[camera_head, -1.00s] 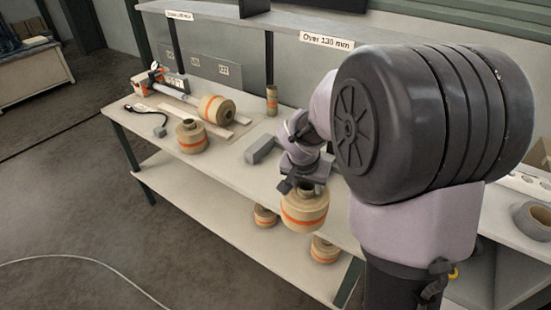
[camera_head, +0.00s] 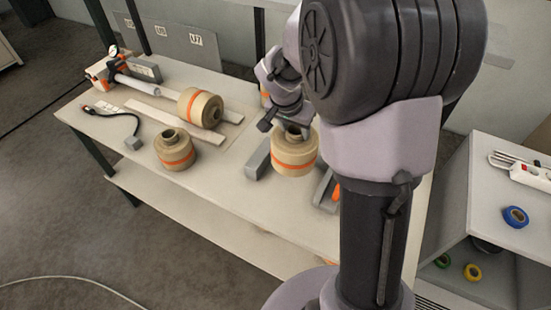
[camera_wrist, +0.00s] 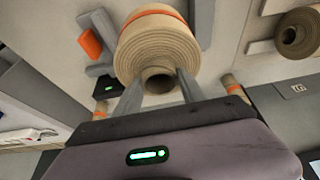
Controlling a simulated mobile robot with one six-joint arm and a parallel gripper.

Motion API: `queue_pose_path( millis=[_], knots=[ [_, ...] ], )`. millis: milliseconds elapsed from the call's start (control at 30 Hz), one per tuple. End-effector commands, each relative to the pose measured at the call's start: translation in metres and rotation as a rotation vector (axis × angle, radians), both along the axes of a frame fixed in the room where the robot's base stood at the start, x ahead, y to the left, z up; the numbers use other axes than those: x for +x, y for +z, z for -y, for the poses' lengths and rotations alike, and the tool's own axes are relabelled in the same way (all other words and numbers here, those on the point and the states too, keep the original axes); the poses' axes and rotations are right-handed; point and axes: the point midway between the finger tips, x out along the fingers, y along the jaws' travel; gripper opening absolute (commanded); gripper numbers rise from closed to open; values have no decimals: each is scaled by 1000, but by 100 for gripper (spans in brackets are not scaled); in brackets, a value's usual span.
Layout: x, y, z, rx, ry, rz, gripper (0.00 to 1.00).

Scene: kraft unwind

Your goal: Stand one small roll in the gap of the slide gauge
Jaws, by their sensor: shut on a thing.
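My gripper (camera_head: 287,124) is shut on a small kraft roll (camera_head: 295,158) with an orange band, holding it upright by its core. In the wrist view, my fingers (camera_wrist: 160,90) are at the core of this roll (camera_wrist: 152,45). The roll is between two grey parts that look like the slide gauge: a grey block (camera_head: 257,163) on its left and a grey part with an orange piece (camera_head: 327,190) on its right. The grey bar also shows in the wrist view (camera_wrist: 203,22). I cannot tell whether the roll touches the bench or either part.
Another banded roll (camera_head: 175,152) stands at the bench's left front. A roll (camera_head: 200,109) lies on its side by pale strips. An orange-and-white device (camera_head: 106,72) and a black cable (camera_head: 125,115) are at far left. A side shelf at right holds blue tape (camera_head: 515,216).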

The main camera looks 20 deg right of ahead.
Motion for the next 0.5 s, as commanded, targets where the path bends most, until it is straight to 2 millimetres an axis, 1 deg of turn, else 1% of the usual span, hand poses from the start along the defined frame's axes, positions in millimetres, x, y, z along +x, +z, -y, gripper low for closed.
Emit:
queue_pose_path(
  millis=[133, 200, 267, 400, 500],
  knots=[
    [-1, -30, 0, 0, 0, -3, 0],
    [-1, -43, 0, 0, 1, -2, 0],
    [-1, -50, 0, 0, 1, -2, 0],
    [-1, -79, 0, 0, 1, -2, 0],
    [-1, -95, 0, 0, 2, -1, 0]
  ],
)
